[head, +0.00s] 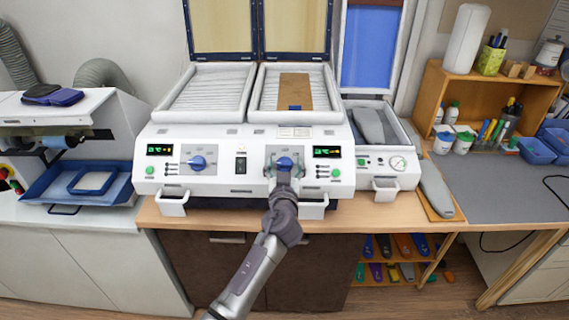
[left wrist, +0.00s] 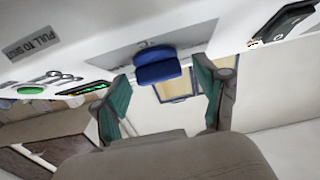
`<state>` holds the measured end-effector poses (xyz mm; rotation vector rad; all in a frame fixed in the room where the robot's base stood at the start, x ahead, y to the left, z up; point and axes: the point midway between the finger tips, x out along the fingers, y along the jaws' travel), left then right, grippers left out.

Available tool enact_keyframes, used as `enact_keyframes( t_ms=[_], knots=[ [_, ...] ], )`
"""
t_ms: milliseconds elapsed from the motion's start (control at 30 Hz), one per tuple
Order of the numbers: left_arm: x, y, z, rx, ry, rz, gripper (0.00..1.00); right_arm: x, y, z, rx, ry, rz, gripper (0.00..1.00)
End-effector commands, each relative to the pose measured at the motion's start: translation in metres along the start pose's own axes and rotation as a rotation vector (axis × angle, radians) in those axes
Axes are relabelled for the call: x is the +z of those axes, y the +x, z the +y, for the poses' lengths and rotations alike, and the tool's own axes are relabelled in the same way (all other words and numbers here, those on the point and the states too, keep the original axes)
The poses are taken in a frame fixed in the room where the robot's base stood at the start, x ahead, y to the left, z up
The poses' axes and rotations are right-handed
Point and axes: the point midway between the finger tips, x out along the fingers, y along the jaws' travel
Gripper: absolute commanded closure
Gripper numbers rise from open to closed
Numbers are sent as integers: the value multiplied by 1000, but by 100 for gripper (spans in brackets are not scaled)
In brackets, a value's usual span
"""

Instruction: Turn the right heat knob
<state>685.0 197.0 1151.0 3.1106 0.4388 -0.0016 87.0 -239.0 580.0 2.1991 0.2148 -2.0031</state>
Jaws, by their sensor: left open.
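The right heat knob (head: 285,163) is a blue round knob on the right half of the white machine's front panel. In the left wrist view the blue knob (left wrist: 157,66) stands out from the panel between my gripper's fingertips. My left gripper (head: 284,177) is directly in front of the knob and covers its lower part in the head view. In the left wrist view the left gripper (left wrist: 165,85) is open, with a green-padded finger on each side of the knob and visible gaps. My right gripper is not in view.
The left heat knob (head: 198,163) sits further left on the white machine (head: 240,140). A black switch (head: 240,165) lies between the knobs. A display (head: 327,152) and green button (head: 335,173) are right of the gripper. White handles (head: 172,204) project below the panel.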

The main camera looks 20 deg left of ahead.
Motion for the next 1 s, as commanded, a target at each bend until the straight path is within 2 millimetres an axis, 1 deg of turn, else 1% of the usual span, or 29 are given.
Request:
enact_keyframes(
  t_ms=[133, 167, 500, 533, 767, 1000],
  knots=[
    [0, 0, 0, 0, 0, 0, 27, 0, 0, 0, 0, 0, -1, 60],
    [0, 0, 0, 0, 0, 0, 29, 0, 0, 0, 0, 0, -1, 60],
    [0, 0, 0, 0, 0, 0, 85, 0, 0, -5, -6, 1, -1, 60],
    [0, 0, 0, 0, 1, 0, 87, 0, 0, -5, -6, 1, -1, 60],
    [-1, 0, 0, 17, 15, 1, 87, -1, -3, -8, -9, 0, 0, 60],
    [-3, 0, -2, 99, 91, 1, 87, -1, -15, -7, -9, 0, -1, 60]
  ],
)
